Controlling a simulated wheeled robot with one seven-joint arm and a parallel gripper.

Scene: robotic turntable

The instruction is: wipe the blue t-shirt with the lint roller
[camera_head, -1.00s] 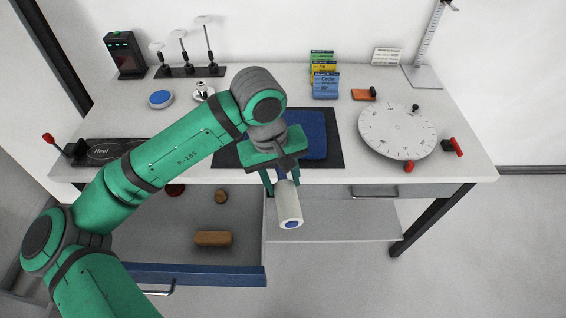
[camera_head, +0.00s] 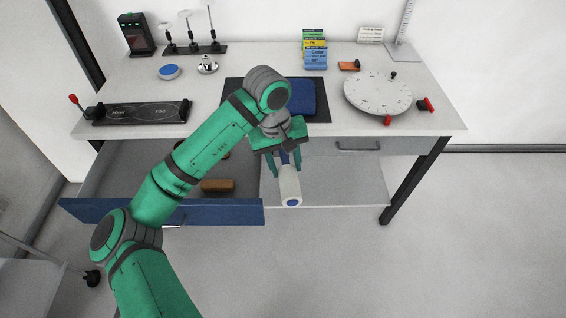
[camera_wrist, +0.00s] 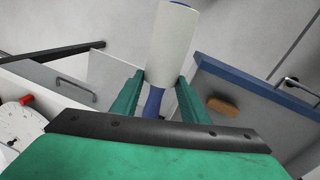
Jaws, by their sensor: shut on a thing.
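My gripper (camera_head: 284,160) is shut on the blue handle of the lint roller (camera_head: 290,186), which has a white cylinder with a blue end. It hangs in front of the table's front edge, pointing toward the camera and down. In the wrist view the lint roller (camera_wrist: 173,45) extends from between the green fingers (camera_wrist: 155,98). The folded blue t-shirt (camera_head: 302,97) lies on a dark mat (camera_head: 318,117) on the table, behind my gripper and apart from the roller. My arm hides part of the mat and perhaps part of the shirt.
An open drawer with a blue front (camera_head: 225,212) holds a brown block (camera_head: 218,185), left of my gripper. A round white dial (camera_head: 378,95) stands right of the mat, and a black board (camera_head: 140,112) at the left. Several small boxes (camera_head: 315,58) stand behind the shirt.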

